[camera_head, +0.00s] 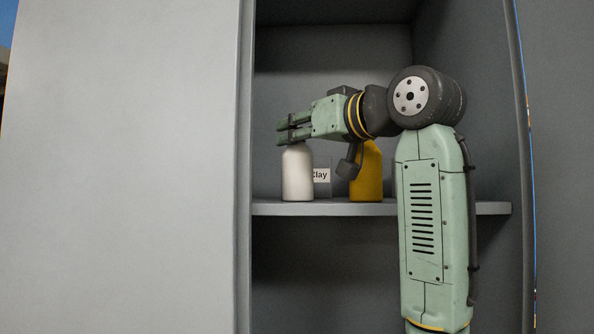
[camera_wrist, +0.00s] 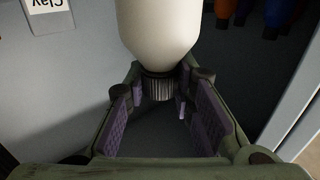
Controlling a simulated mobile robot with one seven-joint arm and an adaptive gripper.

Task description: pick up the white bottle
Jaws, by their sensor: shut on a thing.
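The white bottle (camera_head: 297,173) stands upright at the left of the shelf in the head view. In the wrist view the bottle (camera_wrist: 158,35) fills the top middle, with its dark ribbed cap (camera_wrist: 158,88) between the fingers. My gripper (camera_head: 286,130) reaches in from the right at the bottle's top and is shut on it at the cap. In the head view the fingers hide the cap. The bottle's base appears to be on the shelf.
The grey shelf (camera_head: 340,209) also holds a yellow bottle (camera_head: 367,178), partly behind my arm, and a "Clay" label (camera_head: 321,176) behind the white bottle. A cabinet side wall (camera_head: 245,120) is close on the left. Blue and orange items (camera_wrist: 276,12) show in the wrist view.

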